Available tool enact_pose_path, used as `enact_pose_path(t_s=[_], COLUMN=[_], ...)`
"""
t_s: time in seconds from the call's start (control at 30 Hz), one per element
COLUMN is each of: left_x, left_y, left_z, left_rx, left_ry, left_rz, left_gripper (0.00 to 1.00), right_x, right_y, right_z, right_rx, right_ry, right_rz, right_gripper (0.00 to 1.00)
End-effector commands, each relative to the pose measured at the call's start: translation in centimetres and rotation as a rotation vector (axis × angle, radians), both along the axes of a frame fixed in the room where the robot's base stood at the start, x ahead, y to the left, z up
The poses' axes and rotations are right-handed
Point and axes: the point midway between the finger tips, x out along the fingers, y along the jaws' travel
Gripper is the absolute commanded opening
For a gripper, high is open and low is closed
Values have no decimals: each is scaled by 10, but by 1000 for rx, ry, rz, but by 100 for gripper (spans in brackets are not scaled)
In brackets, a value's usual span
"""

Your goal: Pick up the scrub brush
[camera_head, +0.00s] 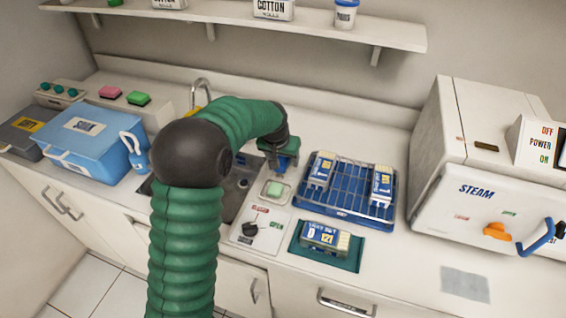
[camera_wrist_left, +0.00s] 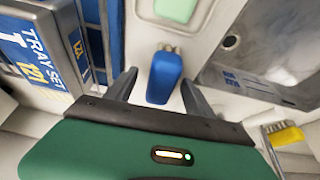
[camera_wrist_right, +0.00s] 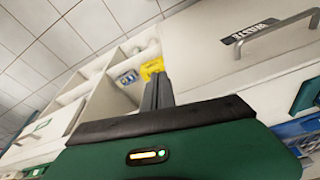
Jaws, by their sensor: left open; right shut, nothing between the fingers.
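A blue brush-like piece with pale bristle tips (camera_wrist_left: 165,76) shows in the left wrist view, between the two fingers of my left gripper (camera_wrist_left: 160,92). The fingers are open, one on each side, with a gap visible to it. In the head view my left gripper (camera_head: 280,154) is over the counter just right of the sink, partly hiding a blue piece there. A yellow piece with bristles (camera_wrist_left: 284,136) lies beyond the sink at the lower right of the left wrist view. My right gripper (camera_wrist_right: 158,93) is shut and empty, seen only in the right wrist view.
A green soap bar (camera_head: 275,189) lies in front of my left gripper. A wire rack (camera_head: 345,207) with boxes stands to its right, and a tray-set box (camera_head: 325,238) in front. The sink (camera_head: 236,190) is on the left, and a steam unit (camera_head: 480,205) at the right.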

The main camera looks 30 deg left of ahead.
Motion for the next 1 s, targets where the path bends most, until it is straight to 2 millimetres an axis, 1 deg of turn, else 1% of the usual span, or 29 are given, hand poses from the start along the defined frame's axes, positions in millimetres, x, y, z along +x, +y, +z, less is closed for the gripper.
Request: enact_pose_path(t_s=[0.03,0.1,0.27,0.3,0.77,1.0], left_x=[3,5,5,4,4,4], left_y=[1,3,3,3,3,3], left_z=[-7,-11,-11,-11,-11,-10], left_rx=[-1,-1,-1,-1,-1,-1], left_ry=[2,0,-1,-1,0,-1], left_rz=[0,1,1,1,1,1], left_gripper=[62,62,62,60,0,0], right_x=[0,0,0,0,0,0], right_y=[0,0,0,0,0,0], right_z=[-1,-1,-1,-1,-1,-1], right_rx=[0,0,0,0,0,0], right_ry=[0,0,0,0,0,0], right_rz=[0,0,0,0,0,0], right_gripper=[0,0,0,0,0,0])
